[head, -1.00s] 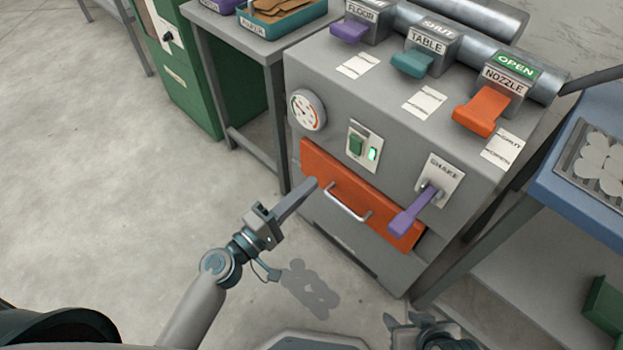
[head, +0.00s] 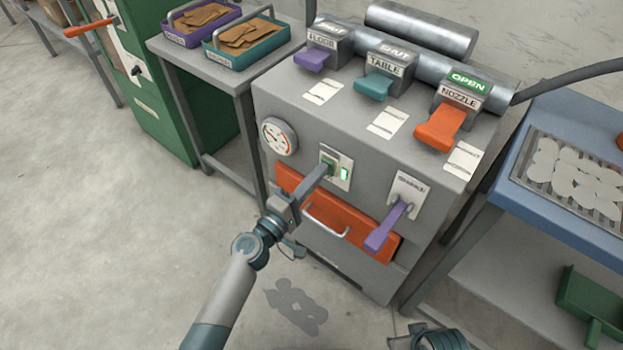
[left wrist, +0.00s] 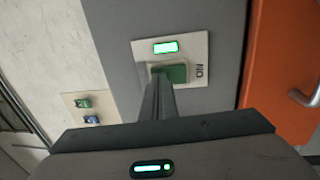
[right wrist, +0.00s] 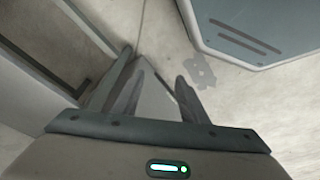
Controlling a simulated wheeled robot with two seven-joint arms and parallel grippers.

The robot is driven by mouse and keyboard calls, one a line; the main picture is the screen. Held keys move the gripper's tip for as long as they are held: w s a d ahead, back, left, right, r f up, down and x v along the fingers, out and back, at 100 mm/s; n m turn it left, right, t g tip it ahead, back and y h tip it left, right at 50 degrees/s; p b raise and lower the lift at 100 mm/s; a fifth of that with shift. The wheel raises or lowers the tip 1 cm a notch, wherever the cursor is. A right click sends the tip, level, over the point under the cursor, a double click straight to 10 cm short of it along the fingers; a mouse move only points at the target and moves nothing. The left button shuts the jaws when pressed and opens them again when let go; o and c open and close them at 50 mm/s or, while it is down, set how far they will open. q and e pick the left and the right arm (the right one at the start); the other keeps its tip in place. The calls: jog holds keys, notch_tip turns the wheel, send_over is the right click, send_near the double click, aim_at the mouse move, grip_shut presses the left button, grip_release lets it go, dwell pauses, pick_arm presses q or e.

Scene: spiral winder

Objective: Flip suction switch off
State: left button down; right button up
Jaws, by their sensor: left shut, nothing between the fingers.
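The suction switch (head: 327,161) is a green rocker on a pale plate on the grey machine's front. A lit green lamp (head: 344,174) sits beside it. In the left wrist view the rocker (left wrist: 174,72) shows next to an "ON" label (left wrist: 200,71), with the lamp (left wrist: 166,47) glowing. My left gripper (head: 321,170) is shut and empty, its fingertips at the rocker's lower part and hiding some of it. I cannot tell whether they touch it. My right gripper (right wrist: 155,85) is open and empty, low down near the floor, away from the switch.
An orange drawer (head: 340,216) with a metal handle lies just below the switch. A purple shake lever (head: 388,228) juts out to the right, and a pressure gauge (head: 278,137) sits to the left. Three valve levers line the machine's top. A blue table (head: 505,192) stands at right.

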jog(key=shift+r, duration=0.1)
dwell(0.3)
pick_arm(q)
jog(key=shift+w+d+r+p, duration=0.15)
jog(key=shift+p, duration=0.85)
pick_arm(e)
notch_tip(320, 180, down, 6)
jog(key=shift+w, duration=0.3)
jog(key=shift+s+a, duration=0.15)
